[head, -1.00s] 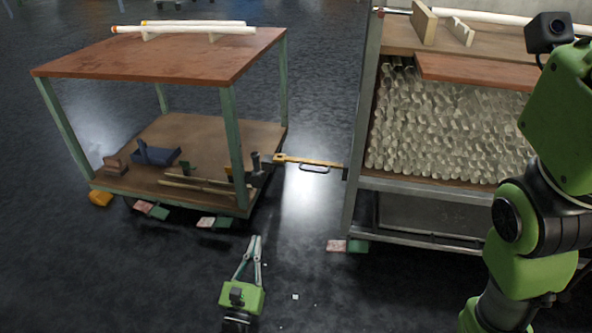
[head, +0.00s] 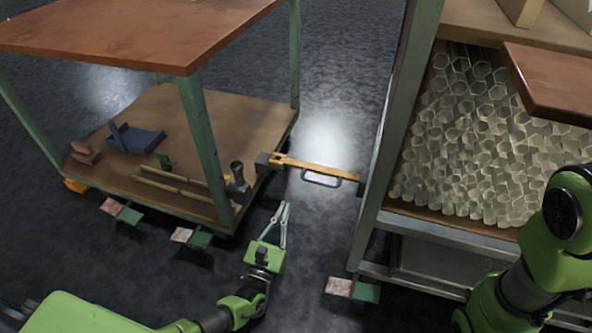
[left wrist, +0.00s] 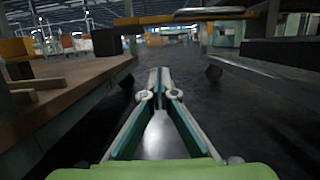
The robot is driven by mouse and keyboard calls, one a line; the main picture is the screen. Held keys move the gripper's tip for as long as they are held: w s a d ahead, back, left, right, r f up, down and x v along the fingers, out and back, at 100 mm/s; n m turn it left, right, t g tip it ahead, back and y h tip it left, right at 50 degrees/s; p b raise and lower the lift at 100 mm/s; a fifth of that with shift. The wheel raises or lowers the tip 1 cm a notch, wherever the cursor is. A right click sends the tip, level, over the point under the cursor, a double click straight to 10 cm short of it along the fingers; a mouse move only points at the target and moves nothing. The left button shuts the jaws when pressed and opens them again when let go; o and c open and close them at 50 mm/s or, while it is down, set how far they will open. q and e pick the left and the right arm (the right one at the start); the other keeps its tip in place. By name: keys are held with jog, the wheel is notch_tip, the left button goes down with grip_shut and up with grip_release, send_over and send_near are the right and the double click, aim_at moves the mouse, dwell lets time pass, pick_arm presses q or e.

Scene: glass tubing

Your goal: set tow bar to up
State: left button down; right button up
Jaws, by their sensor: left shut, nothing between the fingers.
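The tow bar (head: 318,167) is a yellow-orange bar with a grey loop handle (head: 322,178) on its near side. It spans roughly level between the left cart (head: 263,163) and the right rack. My right gripper is out of view.
The left cart's lower shelf (head: 250,118) carries a blue block (head: 135,138) and rods (head: 165,190). The right rack (head: 385,150) holds many glass tubes (head: 480,130). Red and green pedals (head: 352,289) stick out low from both. Dark floor between them is clear.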

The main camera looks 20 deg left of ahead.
pick_arm(q)
jog(key=w+r+b, duration=0.2)
jog(key=w+r, duration=0.4)
jog(key=w, duration=0.2)
jog(key=shift+w+r, duration=0.15)
jog(key=shift+w, duration=0.05)
jog(key=shift+d+r, duration=0.1)
jog(key=shift+r, duration=0.05)
